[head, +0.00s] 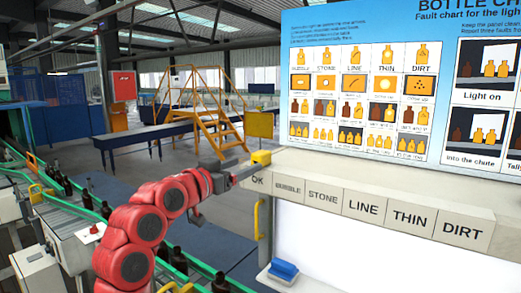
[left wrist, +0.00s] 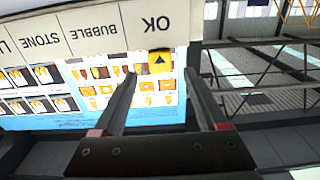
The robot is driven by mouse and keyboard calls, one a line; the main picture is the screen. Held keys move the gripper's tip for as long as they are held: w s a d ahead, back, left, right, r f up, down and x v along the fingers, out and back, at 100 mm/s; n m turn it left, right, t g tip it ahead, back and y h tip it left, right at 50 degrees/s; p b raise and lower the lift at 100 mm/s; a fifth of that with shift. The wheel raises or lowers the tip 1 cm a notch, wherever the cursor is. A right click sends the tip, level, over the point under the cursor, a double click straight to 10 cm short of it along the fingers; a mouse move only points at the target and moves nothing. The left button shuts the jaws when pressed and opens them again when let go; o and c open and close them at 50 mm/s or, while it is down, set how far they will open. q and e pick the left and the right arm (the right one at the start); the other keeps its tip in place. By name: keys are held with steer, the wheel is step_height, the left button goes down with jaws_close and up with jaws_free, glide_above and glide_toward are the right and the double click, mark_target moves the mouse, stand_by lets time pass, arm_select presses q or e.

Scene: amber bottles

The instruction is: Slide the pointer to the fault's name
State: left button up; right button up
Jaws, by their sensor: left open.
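The pointer is a small yellow block (head: 261,157) on top of the label rail (head: 480,213), at its left end above OK. In the left wrist view, which is upside down, the pointer (left wrist: 160,62) shows a black triangle and sits beside the OK label. The rail reads OK, BUBBLE, STONE, LINE, THIN, DIRT from left to right. My left gripper (head: 243,174) is open at the rail's left end, close to the pointer. In the left wrist view its fingertips (left wrist: 160,73) lie on either side of the pointer; contact cannot be told. My right gripper is out of view.
A fault chart board (head: 300,80) stands behind the rail. Below the rail are a white panel (head: 360,255), a blue block (head: 284,270) and a yellow handle (head: 259,218). Dark bottles (head: 107,211) stand on green-edged conveyors at left. The rail top right of the pointer looks clear.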

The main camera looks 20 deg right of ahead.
mark_target(256, 160)
arm_select(q)
steer(key=p+x, duration=0.3)
steer(key=x, duration=0.5)
steer(key=shift+w+d+r, duration=0.1)
steer(key=shift+w+d, duration=0.05)
jaws_close()
stand_by(1.2)
